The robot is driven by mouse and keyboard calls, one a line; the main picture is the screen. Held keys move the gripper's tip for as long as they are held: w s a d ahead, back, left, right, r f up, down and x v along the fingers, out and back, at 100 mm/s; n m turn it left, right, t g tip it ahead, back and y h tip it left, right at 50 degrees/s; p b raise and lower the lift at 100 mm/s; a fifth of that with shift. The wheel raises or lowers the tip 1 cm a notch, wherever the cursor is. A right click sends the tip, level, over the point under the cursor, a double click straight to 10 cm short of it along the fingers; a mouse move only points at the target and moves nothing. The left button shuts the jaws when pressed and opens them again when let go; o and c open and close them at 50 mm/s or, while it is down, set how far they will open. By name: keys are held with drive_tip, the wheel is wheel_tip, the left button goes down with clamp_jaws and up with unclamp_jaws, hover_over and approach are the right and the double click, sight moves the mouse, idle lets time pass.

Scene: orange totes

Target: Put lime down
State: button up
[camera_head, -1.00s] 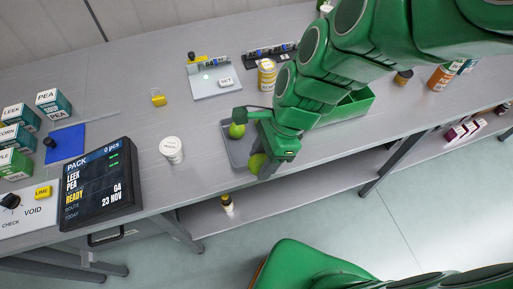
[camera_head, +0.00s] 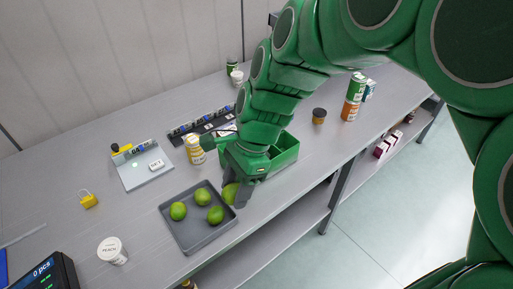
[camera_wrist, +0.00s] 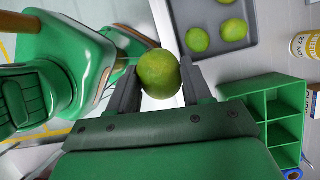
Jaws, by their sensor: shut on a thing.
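My gripper (camera_head: 234,187) is shut on a green lime (camera_head: 230,194). In the wrist view the held lime (camera_wrist: 158,73) sits between the two dark fingers of my gripper (camera_wrist: 160,80). In the head view the held lime appears at the right edge of a dark grey tray (camera_head: 190,246); its height above the tray is hard to tell. Three more limes lie in the tray: a left one (camera_head: 178,211), a back one (camera_head: 202,196) and a front one (camera_head: 215,215). The wrist view shows part of the tray (camera_wrist: 266,12) with limes, apart from the held one.
A green divided box (camera_head: 287,150) stands just right of my gripper. A yellow-labelled can (camera_head: 195,150) stands behind the tray, and a white PEACH tub (camera_head: 112,251) to its left. The table's front edge runs close by the tray.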

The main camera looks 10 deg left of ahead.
drive_tip(key=w+d+r, duration=0.2)
drive_tip(key=w+d, duration=0.2)
drive_tip(key=w, duration=0.3)
drive_tip(key=w+d+r, duration=0.2)
drive_tip(key=w+d, duration=0.1)
drive_tip(key=w, duration=0.4)
drive_tip(key=shift+m, duration=0.4)
drive_tip(key=shift+w+a+f, duration=0.75)
drive_tip(key=shift+w+f, duration=0.85)
drive_tip(key=shift+w, duration=0.45)
drive_tip(key=shift+w+a+f, duration=0.7)
drive_tip(key=shift+w+f, duration=0.9)
drive_tip(key=shift+w, duration=0.45)
drive_tip(key=shift+w+a+f, duration=0.75)
drive_tip(key=shift+w+f, duration=0.85)
drive_tip(key=shift+w, duration=0.45)
drive_tip(key=shift+f, duration=1.55)
drive_tip(key=shift+f, duration=0.15)
drive_tip(key=o, duration=1)
drive_tip(key=shift+o, duration=0.2)
